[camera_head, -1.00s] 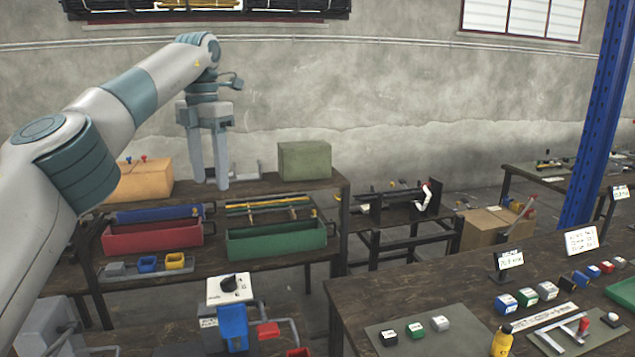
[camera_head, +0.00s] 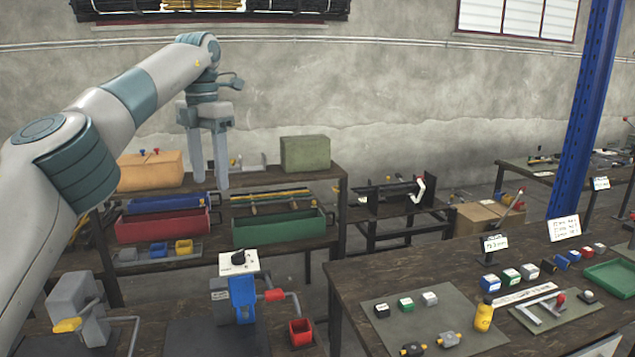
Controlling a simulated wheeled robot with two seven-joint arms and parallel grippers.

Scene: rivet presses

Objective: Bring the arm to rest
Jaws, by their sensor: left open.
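My left arm comes in from the left and reaches up across the view. Its gripper (camera_head: 208,186) points straight down with two long fingers apart and nothing between them. It shows in front of the back shelf unit (camera_head: 285,182), left of the green-grey box. My right gripper is not in view.
The shelf holds an orange box (camera_head: 150,171), a green-grey box (camera_head: 305,154), a red bin (camera_head: 162,226) and a green bin (camera_head: 280,230). A blue press (camera_head: 241,296) stands below. A table (camera_head: 350,285) with small blocks is at right, near a blue post (camera_head: 587,120).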

